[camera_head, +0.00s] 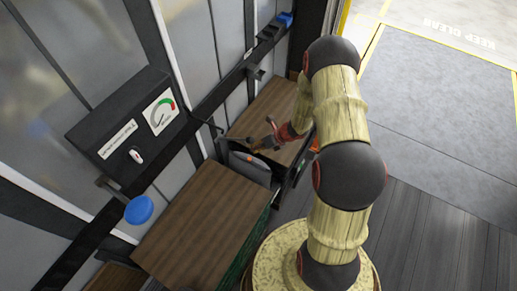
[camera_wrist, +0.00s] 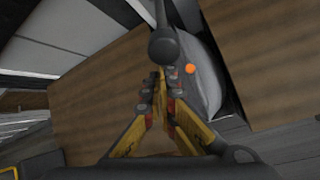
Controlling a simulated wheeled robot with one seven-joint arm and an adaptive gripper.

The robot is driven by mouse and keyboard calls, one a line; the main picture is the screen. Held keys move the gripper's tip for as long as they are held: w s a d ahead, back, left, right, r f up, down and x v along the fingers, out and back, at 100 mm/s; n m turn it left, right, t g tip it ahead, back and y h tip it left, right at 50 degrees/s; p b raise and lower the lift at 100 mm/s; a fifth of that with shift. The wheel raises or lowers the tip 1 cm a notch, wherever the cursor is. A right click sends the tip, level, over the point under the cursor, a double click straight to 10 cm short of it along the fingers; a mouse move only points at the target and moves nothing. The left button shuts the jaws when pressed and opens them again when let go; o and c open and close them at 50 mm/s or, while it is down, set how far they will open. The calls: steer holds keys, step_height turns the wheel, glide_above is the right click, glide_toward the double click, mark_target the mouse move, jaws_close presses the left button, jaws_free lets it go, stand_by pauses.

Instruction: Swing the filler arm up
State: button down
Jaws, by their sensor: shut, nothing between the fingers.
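A dark filler arm (camera_head: 208,125) reaches out from the wall rail beside the gauge box in the head view. In the wrist view a dark rod with a rounded end (camera_wrist: 163,46), which looks like this arm, comes in from the top edge. My gripper (camera_head: 258,143) is above the gap between two wooden boxes, to the right of the arm in the head view. In the wrist view my gripper (camera_wrist: 159,78) is shut and empty, its fingertips just below the rounded end. Whether they touch it I cannot tell.
A grey bag (camera_head: 249,169) with an orange spot (camera_wrist: 190,69) sits between the front wooden box (camera_head: 200,225) and the rear box (camera_head: 272,105). A black gauge box (camera_head: 125,130) and a blue knob (camera_head: 139,209) are at the left. Open floor (camera_head: 440,110) lies right.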

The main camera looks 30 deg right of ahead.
steer(key=w+a+r+p, duration=0.6)
steer(key=w+r, duration=0.1)
steer(key=w, duration=0.2)
steer(key=w+a+r+p, duration=0.5)
steer(key=w+r, duration=0.3)
steer(key=w, duration=0.1)
steer(key=shift+a+r+h+p, duration=0.2)
steer(key=shift+a+h+p, duration=0.1)
steer(key=shift+a+p, duration=0.1)
steer(key=v, duration=1.1)
steer(key=shift+g, duration=0.3)
steer(key=shift+s, duration=0.1)
